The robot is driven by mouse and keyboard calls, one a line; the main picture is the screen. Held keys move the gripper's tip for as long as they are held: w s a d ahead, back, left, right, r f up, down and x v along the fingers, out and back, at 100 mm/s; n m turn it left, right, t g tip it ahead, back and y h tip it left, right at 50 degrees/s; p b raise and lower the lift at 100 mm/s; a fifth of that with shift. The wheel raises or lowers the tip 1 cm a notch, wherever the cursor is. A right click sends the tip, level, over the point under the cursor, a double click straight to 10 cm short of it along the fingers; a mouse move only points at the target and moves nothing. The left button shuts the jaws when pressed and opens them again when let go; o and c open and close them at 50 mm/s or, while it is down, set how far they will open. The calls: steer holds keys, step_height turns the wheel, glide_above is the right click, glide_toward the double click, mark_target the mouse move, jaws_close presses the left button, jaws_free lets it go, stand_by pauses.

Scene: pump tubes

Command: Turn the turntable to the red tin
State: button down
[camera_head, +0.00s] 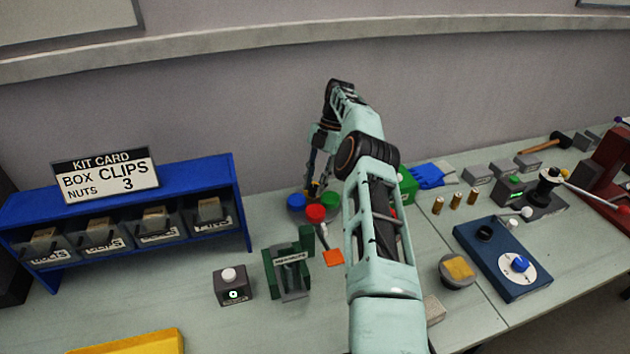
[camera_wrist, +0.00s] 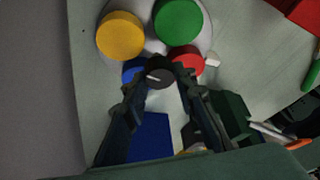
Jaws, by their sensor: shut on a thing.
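The turntable (camera_wrist: 210,35) is a pale round plate bearing a red tin (camera_head: 316,212), a blue tin (camera_head: 296,201), a green tin (camera_head: 329,198) and a yellow tin (camera_wrist: 120,36). In the head view the red tin is on the near side, the blue at left and the green at right. My gripper (camera_head: 312,190) reaches down at the turntable. In the wrist view its fingers (camera_wrist: 160,74) are closed on a dark round knob (camera_wrist: 160,78) with a pale mark, between the blue tin (camera_wrist: 133,70) and the red tin (camera_wrist: 187,61). A small white piece (camera_wrist: 212,60) is beside the red tin.
A green stand (camera_head: 290,265) and a grey button box (camera_head: 233,286) are in front of the turntable. A blue bin shelf (camera_head: 200,178) with a kit card (camera_head: 105,175) is at left. Cylinders (camera_head: 455,201) and a blue dial panel (camera_head: 505,262) are at right. My arm hides some bench.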

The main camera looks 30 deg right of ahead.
steer(key=shift+n+p, duration=0.4)
steer(key=shift+p, duration=0.05)
stand_by(0.4)
steer(key=c, duration=1.6)
jaws_free()
steer(key=shift+m+b, duration=0.4)
steer(key=shift+b, duration=0.35)
